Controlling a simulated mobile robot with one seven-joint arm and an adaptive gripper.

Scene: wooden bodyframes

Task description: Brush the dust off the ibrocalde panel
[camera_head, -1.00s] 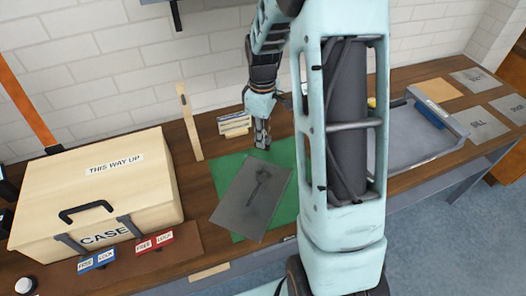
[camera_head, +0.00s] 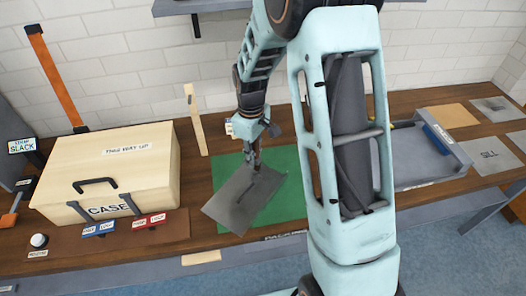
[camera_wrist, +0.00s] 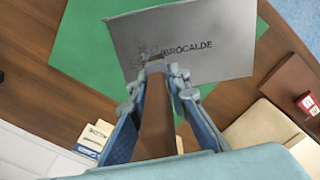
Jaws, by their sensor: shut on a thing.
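The ibrocalde panel (camera_head: 232,203) is a thin grey sheet over a green mat (camera_head: 288,190). It lies at an angle, with its near left corner past the mat's edge. In the wrist view the panel (camera_wrist: 222,62) shows the label "IBROCALDE" and a dark smudge beside it. My gripper (camera_head: 255,167) points down at the panel's far edge. Whether the panel touches the mat is unclear.
An upright wooden post (camera_head: 196,120) stands behind the mat. A grey tray (camera_head: 420,160) is at the right, beside several flat plates.

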